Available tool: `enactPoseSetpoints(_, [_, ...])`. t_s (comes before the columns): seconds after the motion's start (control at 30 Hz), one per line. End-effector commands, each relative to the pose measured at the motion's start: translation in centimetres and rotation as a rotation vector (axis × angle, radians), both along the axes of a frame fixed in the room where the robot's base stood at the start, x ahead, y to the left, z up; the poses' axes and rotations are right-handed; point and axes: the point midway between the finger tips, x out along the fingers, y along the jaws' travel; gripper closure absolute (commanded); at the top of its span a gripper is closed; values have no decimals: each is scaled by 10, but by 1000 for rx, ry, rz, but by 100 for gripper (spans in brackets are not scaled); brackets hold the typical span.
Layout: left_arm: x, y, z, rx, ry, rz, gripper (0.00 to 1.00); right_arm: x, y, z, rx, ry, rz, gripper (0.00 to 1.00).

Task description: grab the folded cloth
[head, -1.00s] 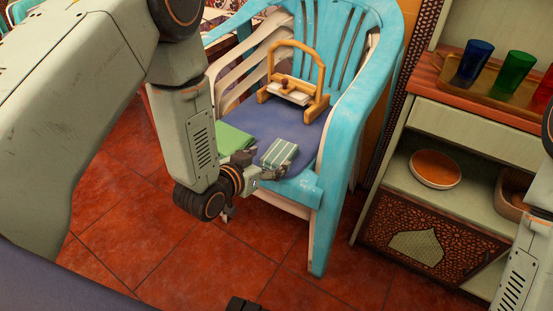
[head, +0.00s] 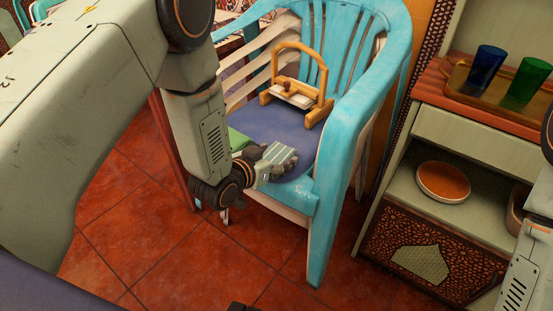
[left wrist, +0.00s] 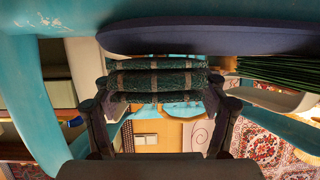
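The folded cloth (head: 278,156) is a small striped grey-green bundle near the front edge of a purple seat cushion (head: 265,125). My left gripper (head: 272,172) is at the cloth, coming from the front of the chair. In the left wrist view, the fingers (left wrist: 160,92) are spread wide, one at each side of the cloth (left wrist: 155,78). The fingertips look close to or touching its sides; a firm grip is not visible. The cloth appears to be at the cushion. My right gripper is not in view.
The turquoise chair (head: 345,115) has raised arms beside the cushion. A cabinet (head: 465,140) with cups stands at right. Tiled floor is open in front.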

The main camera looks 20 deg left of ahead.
Motion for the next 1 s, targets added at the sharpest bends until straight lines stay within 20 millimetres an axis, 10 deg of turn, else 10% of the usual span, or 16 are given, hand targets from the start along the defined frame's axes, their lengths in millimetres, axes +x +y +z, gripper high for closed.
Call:
enactPoseSetpoints(0.47, [1, -2, 0, 0, -1, 3, 71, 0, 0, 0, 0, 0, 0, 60])
enactPoseSetpoints(0.77, [2, -3, 9, 0, -1, 3, 71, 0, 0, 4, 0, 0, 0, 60])
enactPoseSetpoints(1.0, [2, -3, 56, 0, -4, 1, 71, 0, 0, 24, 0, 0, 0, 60])
